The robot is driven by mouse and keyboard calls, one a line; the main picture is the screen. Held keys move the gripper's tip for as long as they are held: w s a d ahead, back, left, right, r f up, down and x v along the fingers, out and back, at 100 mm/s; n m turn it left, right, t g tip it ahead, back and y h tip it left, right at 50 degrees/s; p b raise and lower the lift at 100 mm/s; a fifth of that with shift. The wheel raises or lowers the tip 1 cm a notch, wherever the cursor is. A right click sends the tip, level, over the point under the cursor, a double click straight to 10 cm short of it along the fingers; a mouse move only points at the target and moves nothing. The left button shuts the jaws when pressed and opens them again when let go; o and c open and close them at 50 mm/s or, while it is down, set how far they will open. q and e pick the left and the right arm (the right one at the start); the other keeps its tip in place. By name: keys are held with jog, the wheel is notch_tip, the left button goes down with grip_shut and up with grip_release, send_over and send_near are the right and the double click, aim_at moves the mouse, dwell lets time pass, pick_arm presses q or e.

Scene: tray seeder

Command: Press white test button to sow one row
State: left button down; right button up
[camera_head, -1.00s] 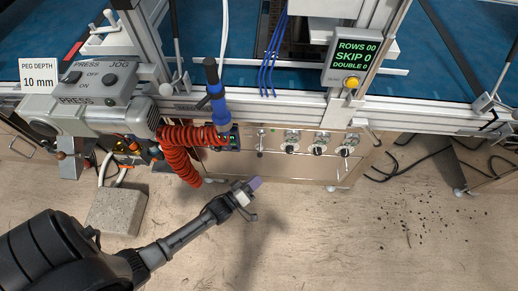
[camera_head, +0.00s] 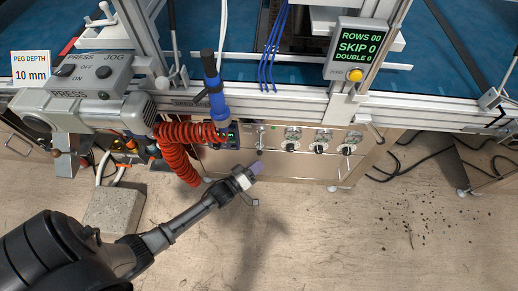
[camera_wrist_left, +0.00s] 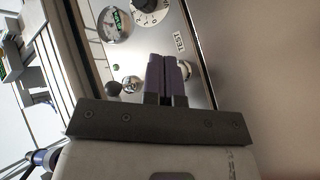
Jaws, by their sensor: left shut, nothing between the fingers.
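My left gripper (camera_head: 256,167) is shut and empty, its purple fingertips in front of the metal control panel (camera_head: 295,168). In the left wrist view its closed fingers (camera_wrist_left: 167,76) point at the panel (camera_wrist_left: 205,83) close by the TEST label (camera_wrist_left: 179,41). Whether the fingertips touch the panel cannot be told. The display (camera_head: 357,46) reads ROWS 00, SKIP 0, DOUBLE 0. My right gripper is not in view.
A red coiled hose (camera_head: 180,150) hangs left of the panel. Several knobs and gauges line its upper part. A grey PRESS/JOG box (camera_head: 95,75) is at upper left, and a concrete block (camera_head: 112,207) on the floor. The floor in front is mostly clear.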

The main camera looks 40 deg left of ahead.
pick_arm(q)
jog(key=w+a, duration=0.2)
jog(key=shift+w, duration=0.35)
dwell(0.7)
dwell(0.8)
dwell(0.5)
jog(key=shift+w+a, duration=0.1)
jog(key=shift+w+a, duration=0.2)
jog(key=shift+w, duration=0.1)
jog(key=shift+a, duration=0.1)
dwell(0.5)
